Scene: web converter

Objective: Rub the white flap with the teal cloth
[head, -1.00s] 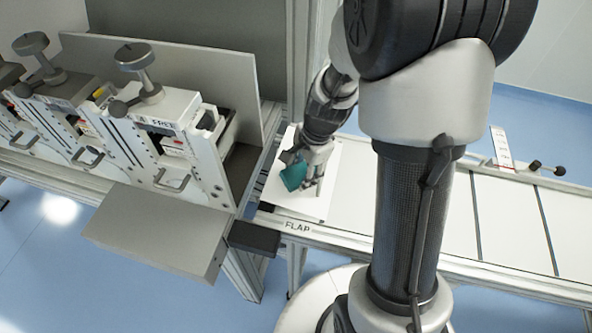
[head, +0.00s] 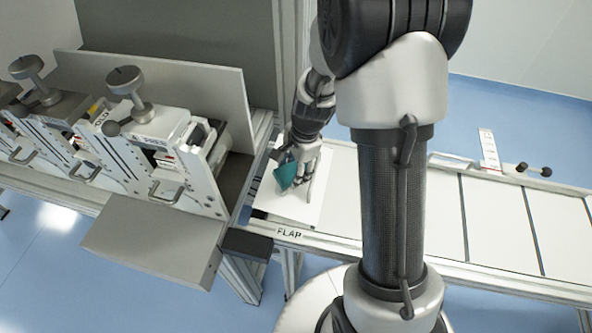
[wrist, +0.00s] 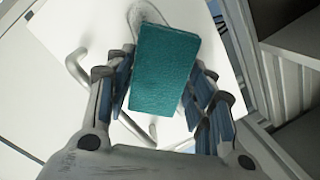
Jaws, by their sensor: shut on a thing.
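The white flap (head: 318,190) is a flat pale panel at the left end of the long bench, behind the label FLAP. My gripper (head: 296,172) is over the flap, pointing down. It is shut on the teal cloth (head: 285,173), a thick folded pad. In the wrist view, the cloth (wrist: 165,70) sits between the fingers of my gripper (wrist: 160,88), with the white flap (wrist: 85,30) behind it. I cannot tell whether the cloth touches the flap.
A grey machine with knobbed units (head: 150,140) stands at left, close to the flap. A grey box-like ledge (head: 155,240) juts out in front of it. The white bench (head: 480,220) runs right, with a small stand (head: 488,150) and a black-knobbed lever (head: 535,170) on its back edge.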

